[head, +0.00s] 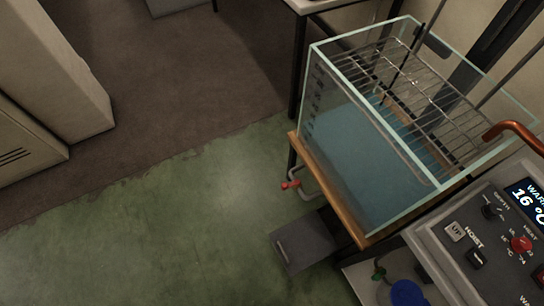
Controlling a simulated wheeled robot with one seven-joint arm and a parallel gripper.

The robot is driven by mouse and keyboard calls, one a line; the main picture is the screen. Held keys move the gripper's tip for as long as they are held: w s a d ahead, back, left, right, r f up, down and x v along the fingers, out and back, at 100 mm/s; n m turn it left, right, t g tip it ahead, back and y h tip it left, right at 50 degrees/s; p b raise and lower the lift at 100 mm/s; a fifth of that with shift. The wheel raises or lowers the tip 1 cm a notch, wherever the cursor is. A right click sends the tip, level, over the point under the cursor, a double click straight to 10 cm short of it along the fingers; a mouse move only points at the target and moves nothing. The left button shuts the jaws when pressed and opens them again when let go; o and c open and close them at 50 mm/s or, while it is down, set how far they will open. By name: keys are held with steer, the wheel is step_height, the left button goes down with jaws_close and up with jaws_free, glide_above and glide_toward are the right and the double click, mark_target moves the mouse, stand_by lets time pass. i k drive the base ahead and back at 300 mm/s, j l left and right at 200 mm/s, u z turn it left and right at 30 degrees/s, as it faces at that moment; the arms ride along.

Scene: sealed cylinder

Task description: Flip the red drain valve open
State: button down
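The red drain valve (290,185) is a small red handle on a grey pipe (303,189). It sits low at the left side of the glass tank (372,128), just below the wooden edge of the tank's stand. The handle looks roughly level, but it is too small to tell its exact setting. The tank holds blue water (360,160), with a wire rack (425,90) above it. My gripper is not in view.
A dark grey box (303,242) stands on the floor below the valve. A control panel (490,240) with knobs and a display is at the lower right. A cream cabinet (50,80) stands at the left. The green floor (180,220) left of the valve is clear.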

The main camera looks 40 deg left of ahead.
mark_target(284, 186)
steer(key=u, duration=0.95)
